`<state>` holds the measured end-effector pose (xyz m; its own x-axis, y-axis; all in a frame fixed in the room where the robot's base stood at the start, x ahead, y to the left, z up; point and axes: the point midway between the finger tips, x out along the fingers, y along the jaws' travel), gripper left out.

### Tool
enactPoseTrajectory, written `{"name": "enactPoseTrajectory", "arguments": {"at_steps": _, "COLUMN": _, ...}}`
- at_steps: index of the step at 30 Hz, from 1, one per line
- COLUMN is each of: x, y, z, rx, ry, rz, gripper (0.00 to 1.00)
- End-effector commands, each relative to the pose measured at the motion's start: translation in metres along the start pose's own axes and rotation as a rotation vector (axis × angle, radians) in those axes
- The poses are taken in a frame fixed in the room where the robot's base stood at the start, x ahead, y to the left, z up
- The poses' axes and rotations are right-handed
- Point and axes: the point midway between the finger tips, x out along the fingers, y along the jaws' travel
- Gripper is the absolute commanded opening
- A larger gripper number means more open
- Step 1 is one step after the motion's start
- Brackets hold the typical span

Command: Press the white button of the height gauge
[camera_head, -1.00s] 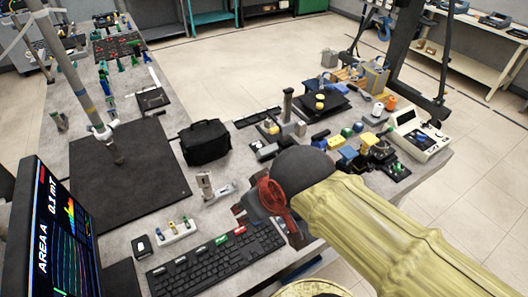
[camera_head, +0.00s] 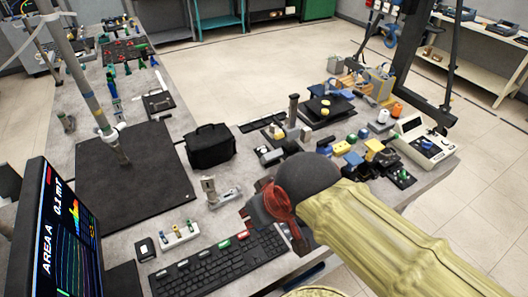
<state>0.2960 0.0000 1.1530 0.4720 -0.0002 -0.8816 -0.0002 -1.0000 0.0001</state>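I cannot tell for sure which object is the height gauge. A beige box with a screen and a blue part (camera_head: 425,141) stands at the table's right end. A dark upright post (camera_head: 293,111) stands near a dark plate with a yellow piece. A small grey upright device (camera_head: 209,189) stands left of my arm. No white button can be made out on any of them. My arm, in a yellow sleeve, reaches in from the lower right. My gripper (camera_head: 268,211), dark with a red part, is over the right end of the keyboard; its fingertips are not clear.
The keyboard (camera_head: 215,268) lies in front, beside a monitor (camera_head: 62,225). A black bag (camera_head: 209,146) and a large dark mat (camera_head: 135,180) are further left. Several small coloured parts crowd the table beyond my arm. A white strip with small pegs (camera_head: 179,235) lies behind the keyboard.

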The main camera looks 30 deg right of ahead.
Motion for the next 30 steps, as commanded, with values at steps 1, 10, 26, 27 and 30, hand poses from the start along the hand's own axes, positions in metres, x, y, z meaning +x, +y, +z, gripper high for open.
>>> {"name": "enactPoseTrajectory", "arguments": {"at_steps": 1, "x": 0.0000, "y": 0.0000, "z": 0.0000, "rx": 0.000, "ry": 0.000, "rz": 0.000, "gripper": 0.20}}
{"name": "enactPoseTrajectory", "arguments": {"at_steps": 10, "x": 0.0000, "y": 0.0000, "z": 0.0000, "rx": 0.000, "ry": 0.000, "rz": 0.000, "gripper": 0.03}}
{"name": "enactPoseTrajectory", "arguments": {"at_steps": 26, "x": 0.0000, "y": 0.0000, "z": 0.0000, "rx": 0.000, "ry": 0.000, "rz": 0.000, "gripper": 0.00}}
{"name": "enactPoseTrajectory", "arguments": {"at_steps": 27, "x": 0.0000, "y": 0.0000, "z": 0.0000, "rx": 0.000, "ry": 0.000, "rz": 0.000, "gripper": 0.00}}
{"name": "enactPoseTrajectory", "arguments": {"at_steps": 30, "x": 0.0000, "y": 0.0000, "z": 0.0000, "rx": 0.000, "ry": 0.000, "rz": 0.000, "gripper": 0.00}}
